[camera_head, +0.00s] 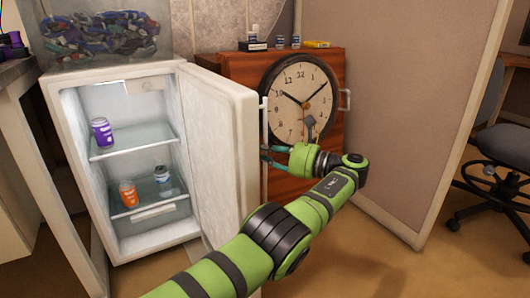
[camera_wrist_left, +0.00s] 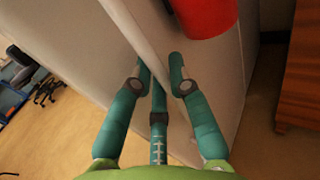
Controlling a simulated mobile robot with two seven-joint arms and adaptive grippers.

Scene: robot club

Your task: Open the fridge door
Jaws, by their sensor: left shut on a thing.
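The small white fridge (camera_head: 68,100) stands at the left in the head view. Its door (camera_head: 222,150) is swung wide open to the right, so the shelves inside show. A thin white upright handle (camera_head: 264,125) runs along the door's outer edge. My left gripper (camera_head: 268,155) is at this handle. In the wrist view, the teal fingers of the left gripper (camera_wrist_left: 159,70) are shut around the white handle bar (camera_wrist_left: 134,32), in front of the door's pale outer face (camera_wrist_left: 85,65). My right gripper is in neither view.
A purple can (camera_head: 101,132), an orange can (camera_head: 128,193) and a third can stand on the fridge shelves. A wooden cabinet (camera_head: 235,68) with a clock is behind the door. A beige partition (camera_head: 400,90) and an office chair (camera_head: 500,145) are at the right.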

